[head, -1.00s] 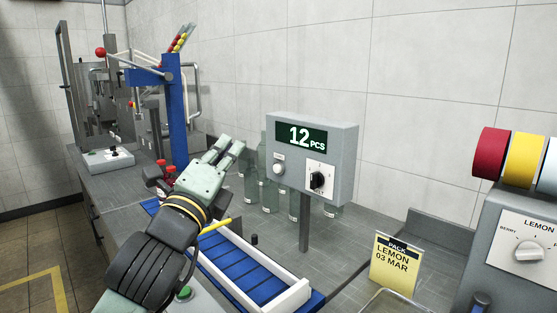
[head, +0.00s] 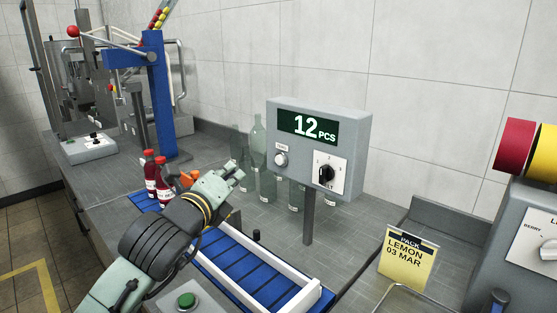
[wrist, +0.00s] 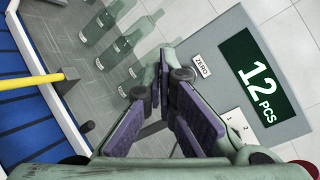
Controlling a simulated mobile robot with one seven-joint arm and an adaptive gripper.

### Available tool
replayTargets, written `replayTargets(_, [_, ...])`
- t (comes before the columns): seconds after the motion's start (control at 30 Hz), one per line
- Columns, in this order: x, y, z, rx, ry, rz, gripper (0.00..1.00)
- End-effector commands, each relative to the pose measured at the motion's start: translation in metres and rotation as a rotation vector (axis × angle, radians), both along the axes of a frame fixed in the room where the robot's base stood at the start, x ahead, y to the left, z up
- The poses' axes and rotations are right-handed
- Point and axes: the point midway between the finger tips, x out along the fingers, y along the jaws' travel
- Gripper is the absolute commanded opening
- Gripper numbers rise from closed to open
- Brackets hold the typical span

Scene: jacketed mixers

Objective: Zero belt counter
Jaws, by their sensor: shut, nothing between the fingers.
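The grey belt counter box (head: 360,140) stands on a post, and its green display (head: 312,128) reads 12 PCS. A pale round button (head: 281,159) sits under a small label at its lower left, and a black knob (head: 327,174) is to the right. My gripper (head: 239,174) is shut and empty, left of the box and a little lower than the button, apart from it in the head view. In the wrist view the gripper (wrist: 170,62) points at the box beside the ZERO label (wrist: 201,67). The button itself is hidden there by the fingers.
The blue belt (head: 250,270) with white rails runs below the box. Several clear bottles (head: 257,145) stand behind and beside the post. Red bottles (head: 152,172) stand left of my gripper. A yellow PACK LEMON card (head: 406,260) stands at right, and a green button (head: 187,300) is in front.

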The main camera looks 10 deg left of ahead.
Motion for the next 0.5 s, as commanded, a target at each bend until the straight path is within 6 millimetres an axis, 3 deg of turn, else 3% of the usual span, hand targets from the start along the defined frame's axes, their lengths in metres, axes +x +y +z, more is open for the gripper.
replayTargets(0.27, [0.007, -0.005, 0.002, 0.000, 0.000, -0.003, 0.00])
replayTargets(0.5, [0.033, -0.024, 0.003, -0.001, 0.000, -0.004, 0.00])
